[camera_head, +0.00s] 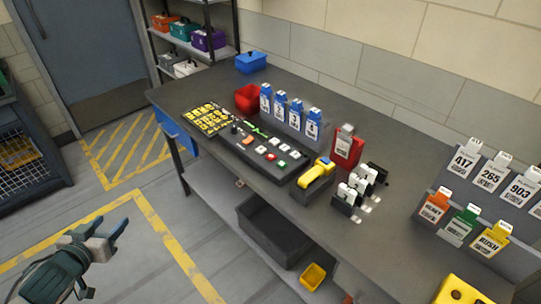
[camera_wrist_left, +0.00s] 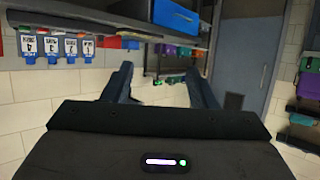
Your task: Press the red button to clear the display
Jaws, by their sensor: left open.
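A dark control panel (camera_head: 243,148) lies along the front edge of the grey workbench (camera_head: 350,228). It carries a red button (camera_head: 270,156), a green button (camera_head: 282,164), several white and orange keys and a block of yellow keys (camera_head: 211,118) at its left end. I cannot make out a lit display. My left gripper (camera_head: 100,231) is open and empty over the floor, in front of and left of the bench, well apart from the panel. Its two fingers also show in the left wrist view (camera_wrist_left: 161,80), with nothing between them. My right gripper is out of view.
Behind the panel stand a red bin (camera_head: 248,98) and several blue numbered tags (camera_head: 281,103). A yellow scanner (camera_head: 317,173) sits in a holder to its right. A blue box (camera_head: 251,62) stands at the back. The floor between my left gripper and the bench is clear.

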